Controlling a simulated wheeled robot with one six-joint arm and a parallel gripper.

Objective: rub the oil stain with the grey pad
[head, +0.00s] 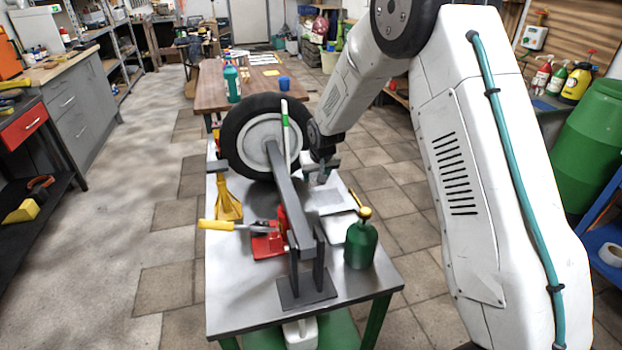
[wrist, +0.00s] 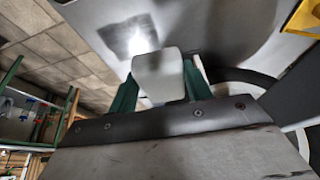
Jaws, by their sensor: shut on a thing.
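The grey pad (wrist: 159,74) is a pale block in the wrist view. My gripper (wrist: 160,82) is shut on it, with a green finger on each side. In the head view my gripper (head: 323,172) is low over the metal table (head: 232,295), just right of the wheel. I cannot make out the pad there, nor tell whether it touches the table. A dark patch lies on the grey surface beyond the pad in the wrist view. I cannot tell whether it is the oil stain or a shadow.
The wheel (head: 237,143) stands on the table, left of my gripper. A dark metal bar (head: 289,200), a yellow stand (head: 227,197), a red jack (head: 268,244) and a green oil can (head: 361,247) crowd the table. A wooden table (head: 207,88) stands behind.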

